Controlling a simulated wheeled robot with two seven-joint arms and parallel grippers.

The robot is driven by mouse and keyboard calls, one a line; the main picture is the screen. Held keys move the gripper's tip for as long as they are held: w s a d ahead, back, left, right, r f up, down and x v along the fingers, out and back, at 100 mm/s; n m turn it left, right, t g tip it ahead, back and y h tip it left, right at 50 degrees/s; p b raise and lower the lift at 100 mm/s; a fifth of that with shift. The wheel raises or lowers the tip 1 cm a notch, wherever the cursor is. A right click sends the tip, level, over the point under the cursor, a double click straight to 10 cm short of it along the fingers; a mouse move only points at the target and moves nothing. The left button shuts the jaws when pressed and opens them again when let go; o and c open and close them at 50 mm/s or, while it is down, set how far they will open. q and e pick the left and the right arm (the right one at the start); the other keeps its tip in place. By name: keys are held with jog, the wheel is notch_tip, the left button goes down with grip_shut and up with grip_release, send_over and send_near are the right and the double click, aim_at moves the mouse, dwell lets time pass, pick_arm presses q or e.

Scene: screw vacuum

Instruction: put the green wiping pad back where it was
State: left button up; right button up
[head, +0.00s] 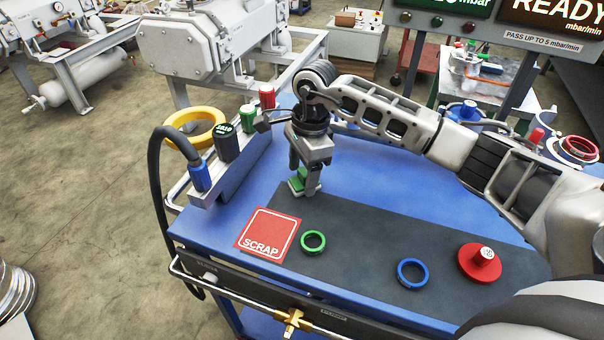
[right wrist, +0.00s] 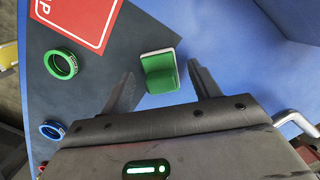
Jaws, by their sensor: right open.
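The green wiping pad (head: 298,184) is at the far left corner of the dark mat on the blue bench. It has a green grip block on a pale-edged base, and it also shows in the right wrist view (right wrist: 160,72). My right gripper (head: 305,180) points down over the pad. In the right wrist view its fingers (right wrist: 162,84) are open, one on each side of the pad, with gaps between. Part of the pad is hidden by the fingers in the head view. My left gripper is not in view.
The red SCRAP plate (head: 268,233), green ring (head: 313,242), blue ring (head: 412,273) and red disc (head: 480,262) lie on the bench. A grey rack (head: 232,168) with several capped items runs along the left edge. A yellow ring (head: 195,129) is beyond it. The mat's middle is clear.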

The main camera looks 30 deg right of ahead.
notch_tip(320, 180, up, 11)
jog(key=d+b, duration=0.1)
jog(key=shift+d, duration=0.15)
jog(key=shift+f, duration=0.1)
dwell(0.3)
